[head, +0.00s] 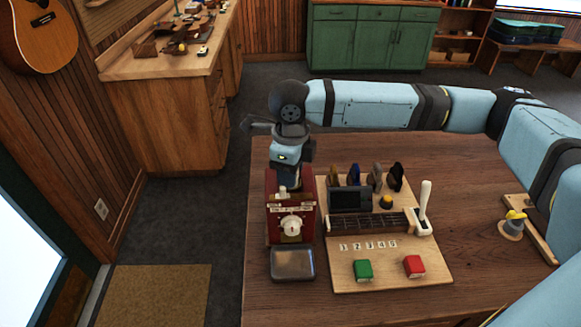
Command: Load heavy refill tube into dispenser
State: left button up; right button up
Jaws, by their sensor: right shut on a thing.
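The red dispenser (279,229) stands upright near the left edge of the wooden table, with a white round knob on its front and a grey metal tray (292,264) at its foot. My right gripper (287,180) points down over the top of the dispenser. It is shut on what seems to be the refill tube, but only a little of it shows and the fingers largely hide it. I cannot tell how far the tube sits inside the dispenser. My left gripper is not in view.
A light wooden board (440,277) right of the dispenser carries a dark screen (350,200), a fretboard, a white lever (425,205), a green block (362,270) and a red block (414,266). The table's front left is clear.

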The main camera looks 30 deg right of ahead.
jog(key=shift+f, duration=0.65)
dwell(0.5)
jog(key=o, duration=0.7)
